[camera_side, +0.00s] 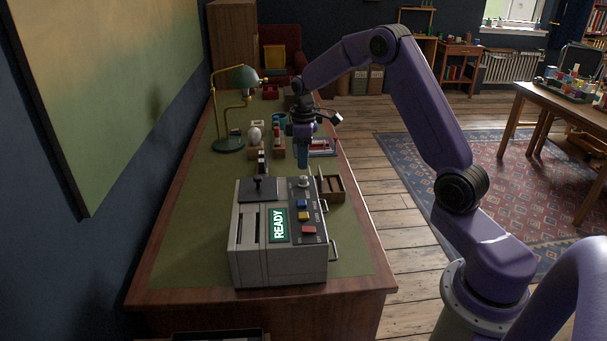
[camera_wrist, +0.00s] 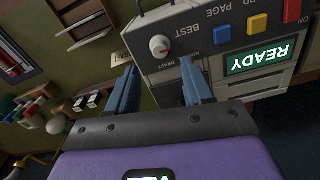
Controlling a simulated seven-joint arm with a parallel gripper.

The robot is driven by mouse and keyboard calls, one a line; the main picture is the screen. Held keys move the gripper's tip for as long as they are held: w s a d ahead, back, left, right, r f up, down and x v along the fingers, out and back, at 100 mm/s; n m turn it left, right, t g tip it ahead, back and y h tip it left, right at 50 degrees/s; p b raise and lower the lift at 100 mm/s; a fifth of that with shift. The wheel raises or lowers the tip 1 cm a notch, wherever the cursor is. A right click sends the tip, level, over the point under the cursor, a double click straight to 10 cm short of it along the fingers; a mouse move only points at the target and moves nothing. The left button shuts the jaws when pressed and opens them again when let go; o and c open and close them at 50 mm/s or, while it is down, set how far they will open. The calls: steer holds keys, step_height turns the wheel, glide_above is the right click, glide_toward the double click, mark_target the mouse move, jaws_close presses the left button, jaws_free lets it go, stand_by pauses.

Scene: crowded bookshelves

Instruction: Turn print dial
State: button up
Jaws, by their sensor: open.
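The print dial (camera_wrist: 160,46) is a small round white knob on the grey printer's top panel. In the wrist view it lies just beyond and between my fingertips; labels reading BEST and DRAFT are beside it. In the side view the dial (camera_side: 304,182) sits at the far right of the panel. The printer (camera_side: 240,240) stands on the desk and its green screen (camera_wrist: 265,58) reads READY. My gripper (camera_side: 303,165) points down just above and behind the dial. In the wrist view my gripper's blue fingers (camera_wrist: 158,70) are apart, with nothing between them.
Blue (camera_wrist: 222,35), yellow (camera_wrist: 257,25) and red (camera_wrist: 293,10) buttons line the panel near the dial. A green lamp (camera_side: 229,143) and small items stand farther back.

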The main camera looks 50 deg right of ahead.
mark_target(303, 177)
steer(key=shift+f, duration=3.15)
jaws_close()
